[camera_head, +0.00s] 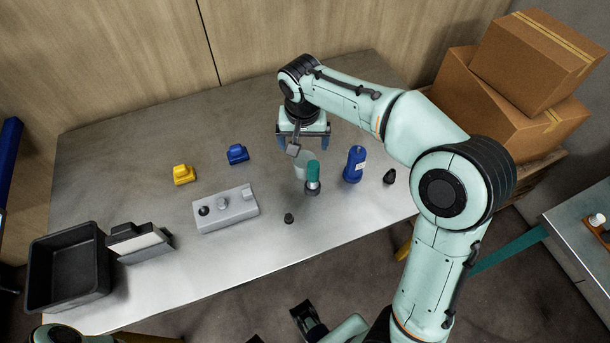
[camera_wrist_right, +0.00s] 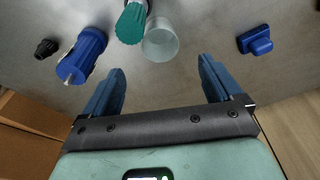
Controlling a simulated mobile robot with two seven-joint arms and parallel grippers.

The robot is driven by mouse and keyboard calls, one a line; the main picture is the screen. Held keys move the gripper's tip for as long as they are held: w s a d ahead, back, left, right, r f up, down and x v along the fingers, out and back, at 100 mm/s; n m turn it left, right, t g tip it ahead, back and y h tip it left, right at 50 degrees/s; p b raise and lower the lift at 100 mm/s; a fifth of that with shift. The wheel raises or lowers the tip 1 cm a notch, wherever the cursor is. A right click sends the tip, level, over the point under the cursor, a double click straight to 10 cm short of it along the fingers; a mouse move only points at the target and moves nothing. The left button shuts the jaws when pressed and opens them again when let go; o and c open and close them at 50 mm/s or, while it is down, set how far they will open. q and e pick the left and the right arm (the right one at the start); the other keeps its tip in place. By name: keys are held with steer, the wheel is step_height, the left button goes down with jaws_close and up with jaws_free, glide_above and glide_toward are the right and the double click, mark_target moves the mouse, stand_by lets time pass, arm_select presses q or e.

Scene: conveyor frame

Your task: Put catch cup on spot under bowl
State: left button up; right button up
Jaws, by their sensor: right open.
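A pale translucent cup (camera_head: 301,166) stands on the grey table, partly hidden behind a teal-topped tool (camera_head: 313,176). In the right wrist view the cup (camera_wrist_right: 161,44) is between and just beyond my fingertips, beside the teal tool (camera_wrist_right: 131,24). My right gripper (camera_head: 303,143) is open and empty, behind the cup in the head view; its two blue fingers also show in the wrist view (camera_wrist_right: 161,68). I cannot make out a bowl or a marked spot under one.
A grey control box (camera_head: 226,211), blue block (camera_head: 237,154), yellow block (camera_head: 184,174) and black bin (camera_head: 66,269) are to the left. Cardboard boxes (camera_head: 500,105) stand beyond the right side.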

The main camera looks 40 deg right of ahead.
steer(key=b, duration=0.2)
glide_toward(304, 163)
steer(key=shift+s+a+f, duration=0.2)
steer(key=shift+a+f, duration=0.05)
steer(key=shift+f, duration=0.2)
steer(key=shift+s+a+f, duration=0.25)
steer(key=shift+f, duration=0.2)
steer(key=shift+w+d+f+b, duration=0.15)
steer(key=shift+f+b, duration=0.15)
steer(key=shift+f, duration=1.05)
steer(key=shift+s+d+f+b, duration=0.1)
steer(key=shift+d+f+b, duration=0.15)
steer(key=shift+f, duration=1.1)
arm_select(q)
steer(key=f, duration=0.1)
steer(key=w+f, duration=0.1)
steer(key=f, duration=0.1)
steer(key=shift+f, duration=0.25)
arm_select(e)
steer(key=shift+c, duration=0.2)
steer(key=c, duration=1.1)
steer(key=shift+o, duration=0.2)
steer(key=shift+r, duration=0.15)
